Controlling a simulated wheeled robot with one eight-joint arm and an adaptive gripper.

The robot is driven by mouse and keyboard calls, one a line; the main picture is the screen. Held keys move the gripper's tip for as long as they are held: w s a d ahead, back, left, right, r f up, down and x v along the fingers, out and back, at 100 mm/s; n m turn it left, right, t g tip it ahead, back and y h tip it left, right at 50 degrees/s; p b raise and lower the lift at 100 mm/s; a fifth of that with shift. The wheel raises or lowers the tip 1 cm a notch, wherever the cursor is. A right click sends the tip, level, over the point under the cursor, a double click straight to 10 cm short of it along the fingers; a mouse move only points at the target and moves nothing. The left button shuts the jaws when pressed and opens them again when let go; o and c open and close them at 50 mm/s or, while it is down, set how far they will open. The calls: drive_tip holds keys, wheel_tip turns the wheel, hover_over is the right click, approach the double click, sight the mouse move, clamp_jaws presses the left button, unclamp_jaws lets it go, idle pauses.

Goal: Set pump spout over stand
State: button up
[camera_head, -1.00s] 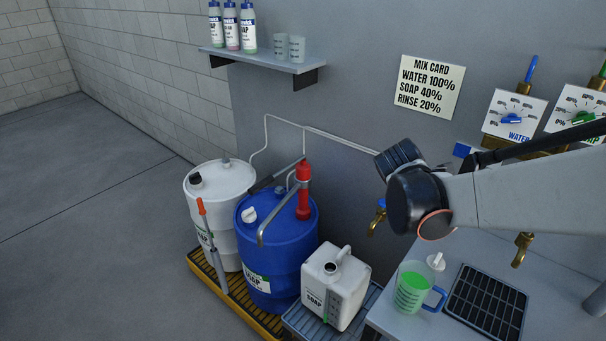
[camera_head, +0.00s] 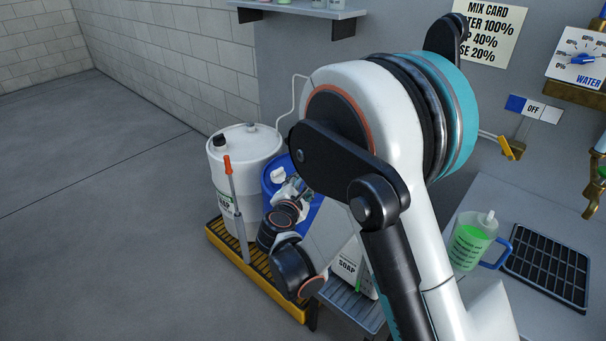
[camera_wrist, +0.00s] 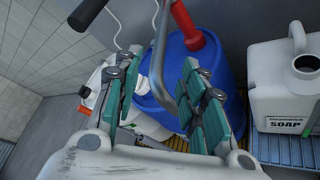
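In the head view my gripper (camera_head: 290,192) is in front of the blue drum (camera_head: 272,178), and my arm hides the pump. The slatted grey stand (camera_head: 350,303) is right of the drum, under the white SOAP jerrycan (camera_wrist: 285,85); it also shows in the wrist view (camera_wrist: 285,150).
A white drum (camera_head: 245,160) and an orange-handled lever pole (camera_head: 235,200) stand at left on the yellow pallet (camera_head: 222,243). A jug of green liquid (camera_head: 468,243) and a black mat (camera_head: 548,262) are on the right bench. The floor at left is clear.

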drive_tip(key=b+x, duration=0.3)
drive_tip(key=x, duration=1)
drive_tip(key=shift+b, duration=0.3)
drive_tip(key=shift+s, duration=0.1)
clamp_jaws()
